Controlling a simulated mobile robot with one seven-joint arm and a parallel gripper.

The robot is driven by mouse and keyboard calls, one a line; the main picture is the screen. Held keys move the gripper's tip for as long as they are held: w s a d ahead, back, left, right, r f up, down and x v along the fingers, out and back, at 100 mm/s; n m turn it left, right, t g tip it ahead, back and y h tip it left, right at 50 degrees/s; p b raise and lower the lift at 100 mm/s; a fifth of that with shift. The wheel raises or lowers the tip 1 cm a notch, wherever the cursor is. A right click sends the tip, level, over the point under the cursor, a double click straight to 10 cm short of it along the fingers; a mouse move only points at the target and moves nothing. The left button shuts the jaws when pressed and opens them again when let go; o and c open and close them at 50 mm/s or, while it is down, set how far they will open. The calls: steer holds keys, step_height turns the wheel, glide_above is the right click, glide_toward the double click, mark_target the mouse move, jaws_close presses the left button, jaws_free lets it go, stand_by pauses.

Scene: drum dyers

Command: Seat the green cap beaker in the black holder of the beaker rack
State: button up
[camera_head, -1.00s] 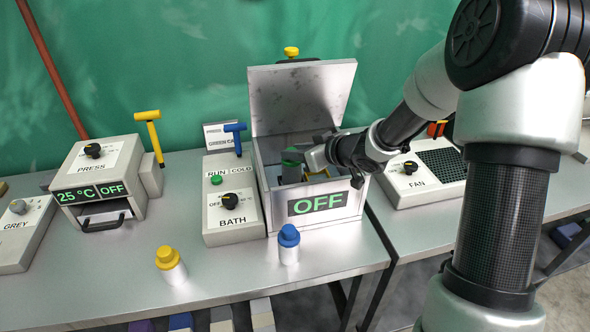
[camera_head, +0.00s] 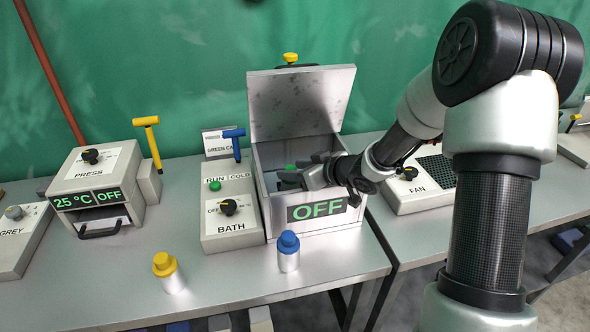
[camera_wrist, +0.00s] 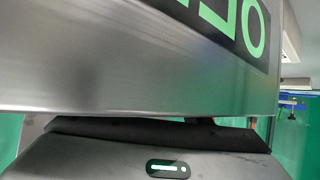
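The open metal bath (camera_head: 262,205) stands at mid-table, its lid raised. My gripper (camera_head: 296,177) reaches into it from the right, over the right wall. The green cap beaker (camera_head: 287,178) shows only as a dark green top at my fingertips, low inside the bath; its body is hidden by the front wall. The fingers look shut around it, though they are small and partly hidden. The beaker rack and its black holder cannot be made out; the bath walls and my gripper hide the inside. The wrist view shows the bath's front wall (camera_wrist: 130,60), not the fingers.
A blue-capped beaker (camera_head: 289,252) and a yellow-capped beaker (camera_head: 168,272) stand in front on the table. The bath control box (camera_head: 231,215) adjoins the bath's left side. A press (camera_head: 97,185) is at left, a fan unit (camera_head: 425,185) at right. The bath display reads OFF.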

steer(key=shift+r, duration=0.2)
steer(key=p+v, duration=0.2)
steer(key=v, duration=1)
